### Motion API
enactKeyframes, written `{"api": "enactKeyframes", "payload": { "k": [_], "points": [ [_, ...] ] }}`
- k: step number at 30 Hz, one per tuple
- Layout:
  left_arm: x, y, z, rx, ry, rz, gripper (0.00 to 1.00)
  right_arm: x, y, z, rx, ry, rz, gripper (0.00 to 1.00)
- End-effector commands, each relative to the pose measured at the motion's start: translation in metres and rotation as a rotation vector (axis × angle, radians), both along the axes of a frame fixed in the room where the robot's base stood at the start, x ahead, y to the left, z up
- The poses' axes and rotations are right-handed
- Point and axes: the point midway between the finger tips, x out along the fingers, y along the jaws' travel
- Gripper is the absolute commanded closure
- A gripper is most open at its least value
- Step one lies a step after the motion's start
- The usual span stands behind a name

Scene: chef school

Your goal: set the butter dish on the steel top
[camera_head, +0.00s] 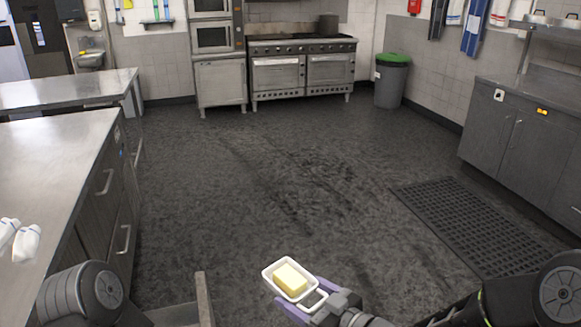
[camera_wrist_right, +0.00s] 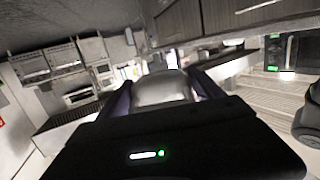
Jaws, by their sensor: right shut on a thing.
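The butter dish (camera_head: 269,272) is a small white dish with a yellow block of butter (camera_head: 290,279) in it. It shows at the bottom centre of the head view, held above the floor. My right gripper (camera_head: 300,299) is shut on the near right end of the dish, with its fingers along the sides. In the right wrist view the pale dish (camera_wrist_right: 165,90) sits between the two fingers. A steel top (camera_head: 48,150) lies at the left, well apart from the dish. My left gripper is not in view; only part of my left arm shows.
White cloth-like items (camera_head: 22,240) lie on the steel top's left edge. A second steel counter (camera_head: 65,91) stands behind it. Steel cabinets (camera_head: 520,140) stand at the right by a floor grate (camera_head: 470,225). The middle floor is clear up to the ovens (camera_head: 300,75) and a green-lidded bin (camera_head: 391,85).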

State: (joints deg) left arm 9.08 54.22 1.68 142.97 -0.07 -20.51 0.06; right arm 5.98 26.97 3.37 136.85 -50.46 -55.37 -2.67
Motion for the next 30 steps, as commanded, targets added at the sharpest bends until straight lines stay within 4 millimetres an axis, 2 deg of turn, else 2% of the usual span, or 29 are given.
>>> {"api": "enactKeyframes", "payload": {
  "k": [3, 7, 12, 15, 18, 21, 30],
  "points": [
    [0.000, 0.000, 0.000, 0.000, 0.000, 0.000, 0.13, 0.028, -0.032, 0.004, 0.000, -0.003, -0.166, 0.94],
    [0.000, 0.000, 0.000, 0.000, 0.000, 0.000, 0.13, 0.054, -0.075, 0.004, -0.001, -0.002, -0.365, 0.94],
    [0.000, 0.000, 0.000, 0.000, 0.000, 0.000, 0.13, 0.073, -0.130, 0.000, -0.002, -0.001, -0.600, 0.94],
    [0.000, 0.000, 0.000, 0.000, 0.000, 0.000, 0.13, 0.077, -0.155, -0.001, -0.001, -0.003, -0.703, 0.94],
    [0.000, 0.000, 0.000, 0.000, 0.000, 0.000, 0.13, 0.079, -0.171, -0.003, -0.001, -0.003, -0.768, 0.94],
    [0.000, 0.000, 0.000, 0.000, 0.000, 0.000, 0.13, 0.079, -0.178, -0.002, 0.000, -0.004, -0.798, 0.94],
    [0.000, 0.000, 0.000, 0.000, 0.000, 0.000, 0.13, 0.079, -0.176, -0.001, -0.001, -0.003, -0.794, 0.94]
  ]
}}
